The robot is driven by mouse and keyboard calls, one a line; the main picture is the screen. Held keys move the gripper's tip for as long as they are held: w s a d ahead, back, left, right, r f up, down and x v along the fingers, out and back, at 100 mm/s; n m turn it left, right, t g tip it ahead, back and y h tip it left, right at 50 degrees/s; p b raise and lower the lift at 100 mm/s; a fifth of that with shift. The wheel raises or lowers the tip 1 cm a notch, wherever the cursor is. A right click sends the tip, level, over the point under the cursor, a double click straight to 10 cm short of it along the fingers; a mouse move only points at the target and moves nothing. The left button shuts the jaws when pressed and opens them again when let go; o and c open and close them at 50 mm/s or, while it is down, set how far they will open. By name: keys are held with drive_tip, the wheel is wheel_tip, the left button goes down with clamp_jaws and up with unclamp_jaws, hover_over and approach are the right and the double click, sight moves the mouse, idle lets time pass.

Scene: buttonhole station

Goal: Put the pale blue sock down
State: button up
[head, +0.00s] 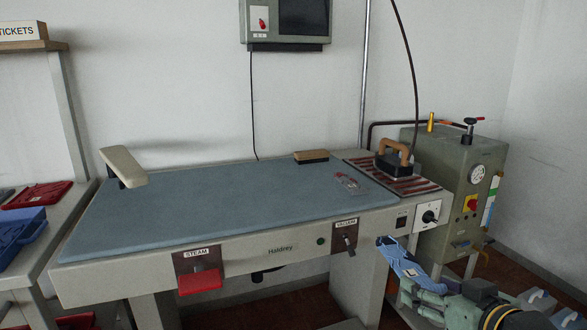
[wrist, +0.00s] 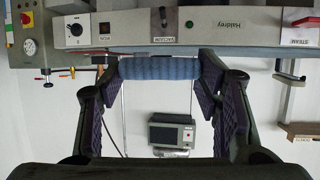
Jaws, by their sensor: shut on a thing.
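My gripper (head: 412,276) is at the lower right in the head view, in front of the right end of the pressing table (head: 215,205). It is shut on the pale blue sock (head: 396,256), which sticks out up and left from the fingers. The sock is held in the air, apart from the table top, in front of the table's front panel. In the wrist view, which looks upside down, the sock (wrist: 160,67) spans between the two fingertips. Part of the sock is hidden by the fingers.
On the table are an iron (head: 394,160) on a striped rest, a brush (head: 311,156) and a small clear packet (head: 349,183). A sleeve board (head: 124,166) stands at the left end. A green boiler (head: 455,180) is at right, a blue tray (head: 18,233) at left. The middle table top is clear.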

drive_tip(key=w+a+f+m+h, duration=0.2)
drive_tip(key=w+f, duration=0.6)
drive_tip(key=f, duration=0.4)
drive_tip(key=w+a+f+m+h, duration=0.1)
drive_tip(key=w+a+f+h, duration=0.1)
drive_tip(key=w+f, duration=0.8)
drive_tip(key=s+a+f, duration=0.2)
drive_tip(key=a+f, duration=0.8)
drive_tip(key=f, duration=0.3)
drive_tip(key=s+a+f+y, duration=0.1)
drive_tip(key=s+a+f, duration=0.2)
drive_tip(key=a+f, duration=0.6)
wheel_tip(320, 180, down, 5)
drive_tip(key=shift+s+a+r+n, duration=0.1)
drive_tip(key=shift+s+a+n, duration=0.1)
drive_tip(key=shift+a+n, duration=0.2)
drive_tip(key=shift+s, duration=0.1)
